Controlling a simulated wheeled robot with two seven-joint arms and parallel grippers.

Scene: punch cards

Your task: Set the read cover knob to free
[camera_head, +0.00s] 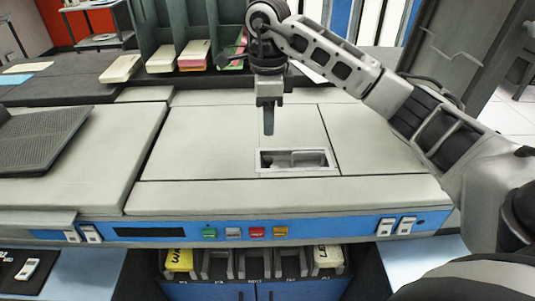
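My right gripper (268,122) points straight down over the light grey top cover (205,140) of the machine. It is just behind and left of a rectangular framed recess (262,161) in that cover. The fingers show as one narrow dark shape, seen edge-on, so I cannot tell whether they are open or shut. Nothing shows hanging from them. A grey raised part (308,158) sits inside the recess; whether it is the read cover knob, and its setting, I cannot tell. My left gripper is not in view.
The blue front panel (160,233) carries coloured buttons (256,232) and white switches (385,227). Card slots (250,263) sit below it. A dark ribbed plate (38,137) lies at left. The cover around the recess is clear.

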